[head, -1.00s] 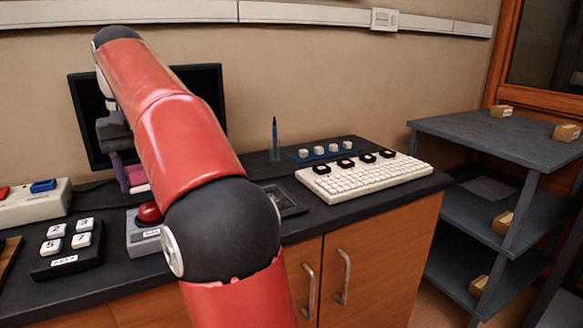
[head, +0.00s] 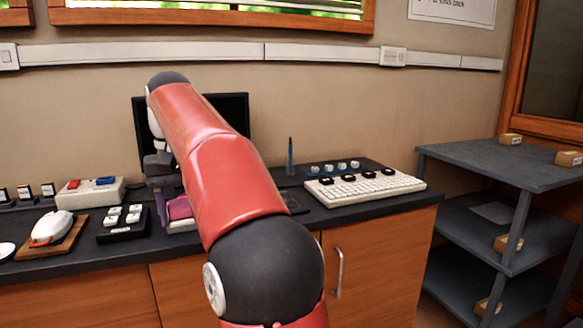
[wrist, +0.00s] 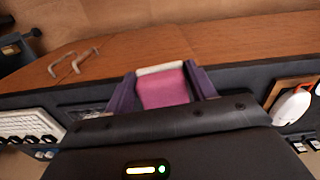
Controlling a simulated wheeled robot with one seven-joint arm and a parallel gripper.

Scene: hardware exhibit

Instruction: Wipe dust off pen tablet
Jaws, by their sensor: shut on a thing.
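My gripper (wrist: 162,88) is shut on a pink cloth (wrist: 165,90) with a whitish edge, held between its two purple fingers. In the head view the cloth (head: 178,209) shows left of my red arm, near the counter's front edge and right of the number keypad; my arm hides much of the gripper. The dark pen tablet (head: 294,202) lies on the counter right of my arm, which partly covers it. In the wrist view the tablet (wrist: 82,112) is left of the gripper, apart from the cloth. Dust on it is too small to tell.
A white keyboard (head: 365,187) lies right of the tablet, and a pen (head: 290,155) stands upright behind it. The number keypad (head: 122,223) and a mouse on a wooden board (head: 52,240) are left. A monitor (head: 236,120) stands behind. Grey shelves (head: 490,165) are at right.

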